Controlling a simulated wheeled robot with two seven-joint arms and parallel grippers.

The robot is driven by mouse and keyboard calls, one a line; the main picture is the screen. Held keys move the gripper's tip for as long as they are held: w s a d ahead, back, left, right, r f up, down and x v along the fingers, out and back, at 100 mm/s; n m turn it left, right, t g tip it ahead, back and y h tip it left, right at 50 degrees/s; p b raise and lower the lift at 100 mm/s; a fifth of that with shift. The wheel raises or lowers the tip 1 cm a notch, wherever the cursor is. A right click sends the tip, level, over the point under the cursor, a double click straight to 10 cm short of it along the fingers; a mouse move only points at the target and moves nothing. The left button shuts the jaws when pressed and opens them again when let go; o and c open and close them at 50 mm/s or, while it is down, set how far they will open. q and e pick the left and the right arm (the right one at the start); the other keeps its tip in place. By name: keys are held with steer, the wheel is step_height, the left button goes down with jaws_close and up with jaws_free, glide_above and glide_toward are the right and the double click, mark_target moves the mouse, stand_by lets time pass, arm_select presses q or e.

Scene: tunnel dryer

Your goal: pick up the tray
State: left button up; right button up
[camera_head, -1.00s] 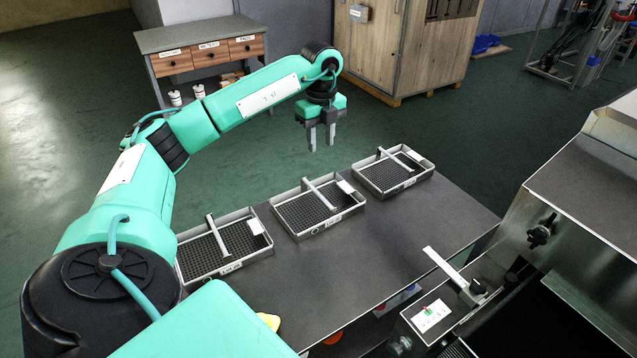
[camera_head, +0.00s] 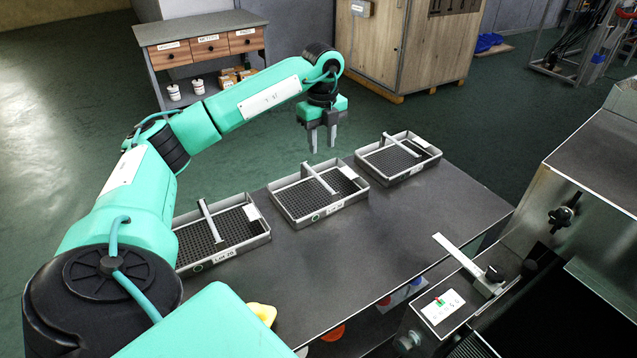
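Three grey mesh trays lie in a row on the dark table, each with a raised bar handle. The near-left tray (camera_head: 229,258) has a label reading roughly "Lot 20"; my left arm hides part of its left side. The middle tray (camera_head: 325,212) and the far-right tray (camera_head: 408,175) are in full view. My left gripper (camera_head: 323,150) hangs above and behind the middle tray, fingers down, with a gap between them. It is open and empty, apart from the trays. My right gripper is not in view.
The dark table (camera_head: 400,238) has a bare stretch in front of the trays. A metal machine (camera_head: 590,235) with a latch arm stands at the right. A drawer bench (camera_head: 204,55) and a wooden cabinet (camera_head: 383,55) stand behind on the green floor.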

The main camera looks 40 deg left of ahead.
mark_target(319, 177)
arm_select(q)
step_height(319, 177, down, 9)
steer(key=shift+r, duration=0.1)
steer(key=f, duration=0.5)
steer(key=shift+s+a+f, duration=0.15)
steer(key=shift+s+a, duration=0.05)
steer(key=shift+a, duration=0.2)
jaws_close()
